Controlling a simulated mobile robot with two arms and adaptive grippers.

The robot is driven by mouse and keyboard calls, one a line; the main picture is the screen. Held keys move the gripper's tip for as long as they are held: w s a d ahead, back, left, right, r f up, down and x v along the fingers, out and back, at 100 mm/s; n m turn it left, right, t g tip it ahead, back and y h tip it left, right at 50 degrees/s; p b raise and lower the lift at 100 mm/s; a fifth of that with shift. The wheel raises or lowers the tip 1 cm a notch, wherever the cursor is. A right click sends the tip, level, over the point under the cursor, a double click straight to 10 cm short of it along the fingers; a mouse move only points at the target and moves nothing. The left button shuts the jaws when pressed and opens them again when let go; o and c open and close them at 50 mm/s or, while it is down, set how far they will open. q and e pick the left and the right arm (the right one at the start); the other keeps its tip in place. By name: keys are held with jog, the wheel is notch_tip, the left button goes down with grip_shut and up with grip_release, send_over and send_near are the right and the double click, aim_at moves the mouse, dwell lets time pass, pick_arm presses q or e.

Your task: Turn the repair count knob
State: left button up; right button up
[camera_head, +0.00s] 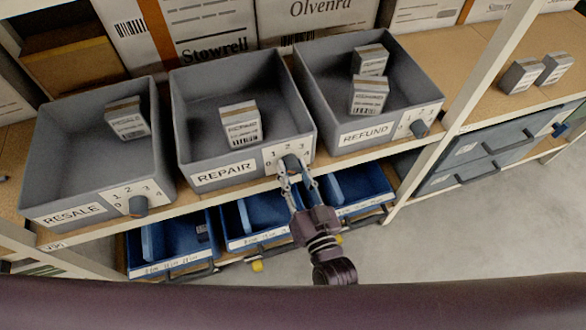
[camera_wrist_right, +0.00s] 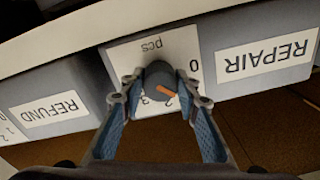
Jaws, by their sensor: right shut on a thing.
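The repair bin (camera_head: 192,155) is a grey bin in the middle of the shelf, labelled REPAIR (camera_head: 226,172), with a small white box (camera_head: 241,124) inside. Its dark grey count knob (camera_wrist_right: 157,74) sits on a white dial plate (camera_wrist_right: 178,42) at the bin's front right. The knob's orange pointer mark (camera_wrist_right: 166,92) points to the lower right in the wrist view; the exact number it meets is hard to tell. My right gripper (camera_head: 293,170) is shut on this knob, one finger on each side. My left gripper is not in view.
The resale bin (camera_head: 48,165) and refund bin (camera_head: 310,100) stand on either side, each with a similar knob. Blue trays (camera_head: 262,241) sit below the shelf. A white rack post (camera_head: 488,80) rises at right. Open floor (camera_head: 450,230) lies in front.

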jog(key=o, duration=1.2)
jog(key=shift+c, duration=0.2)
jog(key=shift+s, duration=0.1)
jog(key=v, duration=1.2)
